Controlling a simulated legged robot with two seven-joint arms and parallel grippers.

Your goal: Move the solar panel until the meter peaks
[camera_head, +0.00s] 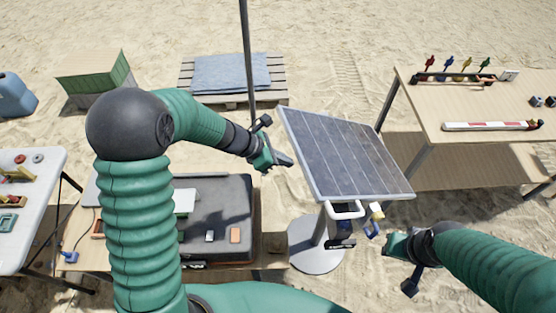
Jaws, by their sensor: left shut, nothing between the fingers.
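The solar panel (345,155) is a dark, gridded panel in a pale frame, tilted on a post above a round grey base (312,258). A white handle (345,209) sticks out under its near edge. A small dark device hangs on the post below it; I cannot tell whether it is the meter, and no reading is legible. My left gripper (284,161) is shut and empty, just left of the panel's left edge, apparently apart from it. My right gripper (388,246) is right of the stand and below the panel's near right corner; its fingers are too unclear to judge.
A wooden table (480,113) at the right holds a rack of coloured tools and a red-and-white bar (490,126). A dark case (225,190) lies on a low table left of the stand. A thin pole (247,50) rises behind my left gripper. A pallet (270,97) lies behind on open sand.

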